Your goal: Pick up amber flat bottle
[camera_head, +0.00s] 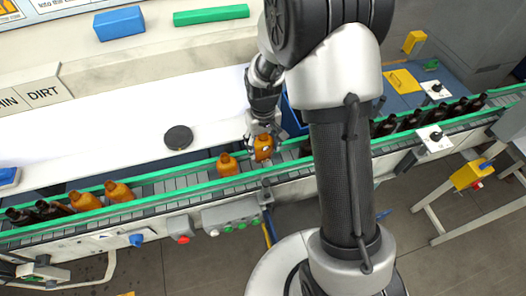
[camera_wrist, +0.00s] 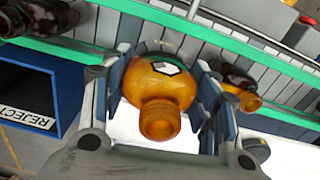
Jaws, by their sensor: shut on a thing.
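My gripper (camera_head: 263,137) is at the conveyor in the head view, shut on an amber flat bottle (camera_head: 263,150). In the wrist view the held amber bottle (camera_wrist: 160,88) lies between the two fingers of my gripper (camera_wrist: 165,95), its neck toward the camera and a white label patch on its body. Whether its base touches the belt is hidden. Another amber bottle (camera_head: 227,166) stands on the belt just left of my gripper. Two more amber bottles (camera_head: 118,191) and (camera_head: 86,201) stand farther left.
The conveyor (camera_head: 170,183) has green side rails. Dark bottles (camera_head: 410,121) stand on it at right, and others (camera_head: 48,210) at far left. A black disc (camera_head: 178,137) lies on the white surface behind. In the wrist view, a blue bin marked REJECT (camera_wrist: 32,100) is at left.

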